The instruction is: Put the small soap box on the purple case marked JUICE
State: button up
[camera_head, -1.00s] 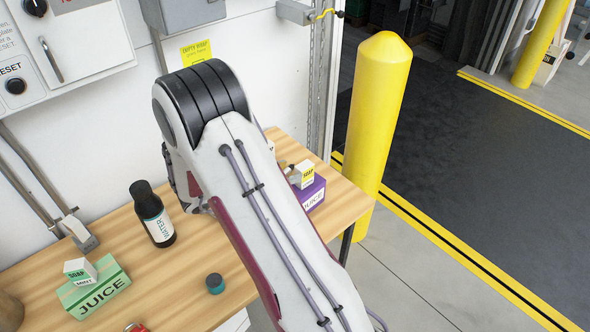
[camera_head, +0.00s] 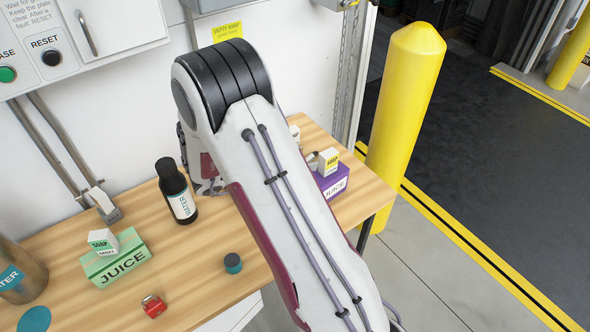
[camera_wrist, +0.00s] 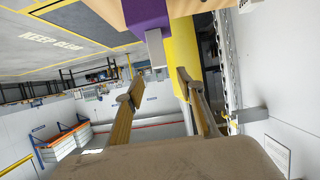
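The small soap box (camera_head: 328,160), white with a yellow label, rests on top of the purple JUICE case (camera_head: 334,183) at the table's right end. The wrist view looks upside down: the purple case (camera_wrist: 147,14) is at the top, with the pale box (camera_wrist: 155,48) against it. My gripper (camera_wrist: 160,84) is open, its two fingers apart with nothing held between them. The box appears beyond the fingertips. In the head view my arm hides most of the gripper; a small dark part shows just left of the box. I cannot tell whether it touches the box.
A green JUICE case (camera_head: 117,262) carries a mint soap box (camera_head: 103,241). A water bottle (camera_head: 176,190), teal-capped item (camera_head: 233,263), red item (camera_head: 153,306) and metal canister (camera_head: 20,275) stand on the table. A yellow bollard (camera_head: 404,95) rises beyond the right edge.

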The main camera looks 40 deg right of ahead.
jog(key=w+a+r+n+t+y, duration=0.4)
jog(key=w+a+r+t+y, duration=0.2)
jog(key=w+a+r+t, duration=0.4)
jog(key=w+a+r+n+t+y, duration=0.1)
jog(key=a+r+n+y, duration=0.25)
jog(key=a+r, duration=0.3)
jog(key=s+a+r+n+g+y, duration=0.1)
jog(key=s+a+r+n+y, duration=0.25)
jog(key=s+a, duration=0.35)
jog(key=s+a+r+n+g+y, duration=0.1)
jog(key=s+a+r+n+y, duration=0.2)
jog(key=s, duration=0.7)
jog(key=s+d+f+n+g+h, duration=0.1)
jog(key=s+f+n, duration=0.1)
jog(key=s, duration=0.7)
jog(key=s+d+f+n+g+h, duration=0.1)
jog(key=s+d+f+n+g, duration=0.1)
jog(key=s, duration=0.6)
jog(key=shift+s+d+f+h, duration=0.2)
jog(key=shift+s+h, duration=0.1)
jog(key=shift+s, duration=0.05)
